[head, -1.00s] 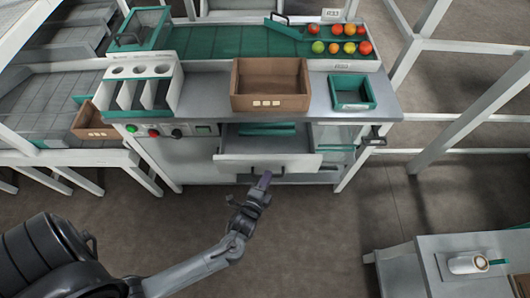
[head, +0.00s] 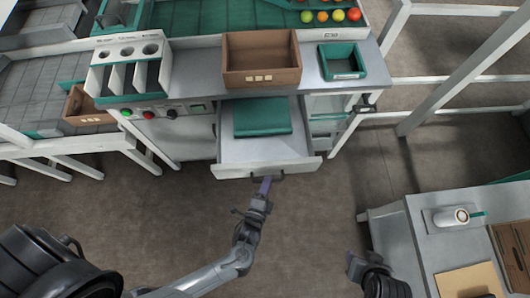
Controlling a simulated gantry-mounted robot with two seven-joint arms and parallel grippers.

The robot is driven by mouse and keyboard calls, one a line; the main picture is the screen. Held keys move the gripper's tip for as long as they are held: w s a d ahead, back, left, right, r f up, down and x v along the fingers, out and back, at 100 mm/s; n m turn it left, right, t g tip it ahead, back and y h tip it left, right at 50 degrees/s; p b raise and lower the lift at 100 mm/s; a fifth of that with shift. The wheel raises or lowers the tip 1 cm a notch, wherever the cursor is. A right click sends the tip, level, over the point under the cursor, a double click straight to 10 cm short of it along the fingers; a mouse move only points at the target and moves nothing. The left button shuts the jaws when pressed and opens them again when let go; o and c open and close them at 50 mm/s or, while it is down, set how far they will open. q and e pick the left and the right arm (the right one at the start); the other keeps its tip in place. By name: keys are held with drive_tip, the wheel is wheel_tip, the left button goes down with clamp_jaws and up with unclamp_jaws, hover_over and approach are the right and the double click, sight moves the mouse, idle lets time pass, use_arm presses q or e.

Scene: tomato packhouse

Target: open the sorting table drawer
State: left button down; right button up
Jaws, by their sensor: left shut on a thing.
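The sorting table drawer (head: 266,170) is pulled well out from under the table top in the head view. Its inside shows, with a folded green cloth-like item (head: 262,117) lying toward the back. A dark bar handle (head: 281,177) is on its white front. My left gripper (head: 265,186) is at the handle, shut on it; the fingers partly hide the contact. My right gripper (head: 351,258) shows at the lower right, apart from the drawer and beside the side table; its jaw opening is not clear.
A brown box (head: 262,78) and a green tray (head: 342,62) stand on the sorting table (head: 205,80). The floor before the drawer is clear apart from my arm.

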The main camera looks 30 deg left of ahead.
use_arm(q)
drive_tip(key=c, duration=1.2)
unclamp_jaws()
drive_tip(key=p+v, duration=0.1)
drive_tip(key=v, duration=0.9)
drive_tip(key=shift+s+r, duration=0.15)
drive_tip(key=shift+s, duration=0.25)
